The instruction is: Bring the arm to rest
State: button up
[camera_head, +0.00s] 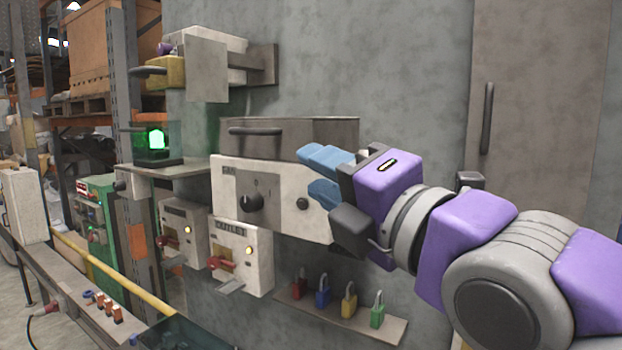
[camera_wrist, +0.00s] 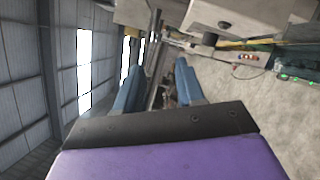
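My arm is purple and grey and reaches in from the right in the head view. My gripper (camera_head: 312,172) has two blue fingers with a visible gap between them and nothing in the gap. It is in front of the white switch box with a dark rotary knob (camera_head: 250,202), near its right end. I cannot tell whether a finger touches the box. In the wrist view, the two blue fingers of my gripper (camera_wrist: 157,90) stand apart with nothing held between them.
An outlet box (camera_head: 241,255) with a red-tipped lever is at lower left. A shelf with a green-lit lamp (camera_head: 155,140) is at left. A grey door with a handle (camera_head: 487,118) stands behind my arm.

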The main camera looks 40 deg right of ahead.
jog(key=w+a+f+m+g, duration=0.2)
jog(key=a+f+m+g, duration=0.15)
jog(key=f, duration=0.65)
jog(key=w+a+f+m+g+y, duration=0.1)
jog(key=a+f+m+g, duration=0.2)
jog(key=f, duration=0.7)
jog(key=w+a+f+m+g, duration=0.2)
jog(key=f+m+g, duration=0.25)
jog(key=f, duration=0.55)
jog(key=s+a+f+m+g, duration=0.2)
jog(key=s+f+m+g, duration=0.3)
jog(key=s+f, duration=0.2)
jog(key=s+a+f+m+g, duration=0.1)
jog(key=s+f+m+g, duration=0.4)
jog(key=s+f, duration=0.3)
notch_tip(320, 180, down, 3)
jog(key=shift+a+r+m+g, duration=0.2)
jog(key=shift+a+m+g, duration=0.2)
jog(key=shift+m, duration=0.3)
jog(key=shift+o, duration=0.3)
jog(key=shift+s, duration=0.1)
